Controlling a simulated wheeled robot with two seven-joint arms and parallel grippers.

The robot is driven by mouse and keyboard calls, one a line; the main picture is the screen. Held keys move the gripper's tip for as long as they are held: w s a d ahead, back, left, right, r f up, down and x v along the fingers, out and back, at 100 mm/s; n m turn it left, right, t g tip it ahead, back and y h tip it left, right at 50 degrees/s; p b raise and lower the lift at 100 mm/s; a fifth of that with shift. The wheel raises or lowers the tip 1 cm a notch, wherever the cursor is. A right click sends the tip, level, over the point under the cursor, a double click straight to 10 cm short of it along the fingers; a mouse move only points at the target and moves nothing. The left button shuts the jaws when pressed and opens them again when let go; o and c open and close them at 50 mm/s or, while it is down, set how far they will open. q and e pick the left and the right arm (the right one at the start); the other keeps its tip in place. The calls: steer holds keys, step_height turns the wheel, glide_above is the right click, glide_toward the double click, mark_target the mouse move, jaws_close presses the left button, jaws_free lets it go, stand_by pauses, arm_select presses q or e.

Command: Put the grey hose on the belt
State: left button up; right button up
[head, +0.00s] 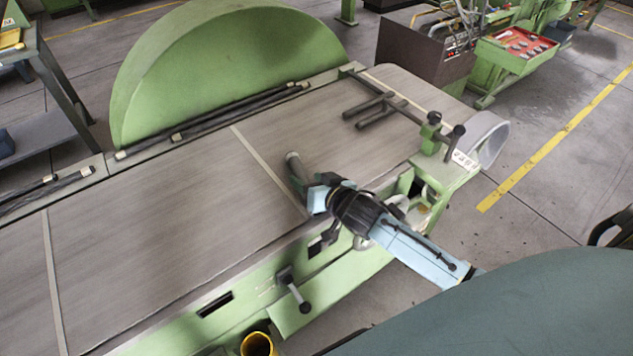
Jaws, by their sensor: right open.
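A short grey hose (296,172) is at the front part of the wide grey-brown belt (165,200). Its far end points up and away, and its near end is hidden by my right gripper. My right gripper (315,192) reaches in from the lower right over the belt's front edge. Its jaws are open, right at the hose's near end. I cannot tell whether they touch it. My left gripper is not in view.
A large green half-round guard (220,65) stands along the belt's far side. Dark bars (375,110) and a green clamp post (430,130) stand at the belt's right end. A lever (292,290) sticks out of the green front frame. The belt's left is clear.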

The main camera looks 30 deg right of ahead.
mark_target(292, 158)
steer(key=v, duration=1)
steer(key=shift+s+p, duration=0.3)
steer(key=shift+s, duration=0.1)
steer(key=shift+o, duration=0.4)
steer(key=shift+s+d+r, duration=0.1)
steer(key=shift+s+r, duration=0.2)
steer(key=shift+s, duration=0.1)
steer(key=w+a+g, duration=0.1)
steer(key=w+g, duration=0.1)
steer(key=w+a+r+g+p, duration=0.1)
steer(key=w+a, duration=0.1)
steer(key=w, duration=0.1)
steer(key=w+a+r+g+p, duration=0.1)
steer(key=w+g, duration=0.1)
steer(key=w, duration=0.1)
steer(key=shift+w+a+r+g, duration=0.2)
steer(key=shift+g, duration=0.1)
step_height(292, 158, up, 5)
steer(key=d+g+h+p, duration=0.1)
steer(key=d+g+h, duration=0.1)
steer(key=g, duration=0.3)
steer(key=shift+n, duration=0.4)
steer(key=x, duration=0.6)
steer(key=shift+w+f, duration=0.25)
steer(key=shift+f, duration=0.05)
steer(key=shift+w+x, duration=0.15)
steer(key=shift+x, duration=1.4)
steer(key=shift+w+x, duration=0.15)
steer(key=shift+x, duration=1.35)
steer(key=shift+d+r, duration=0.1)
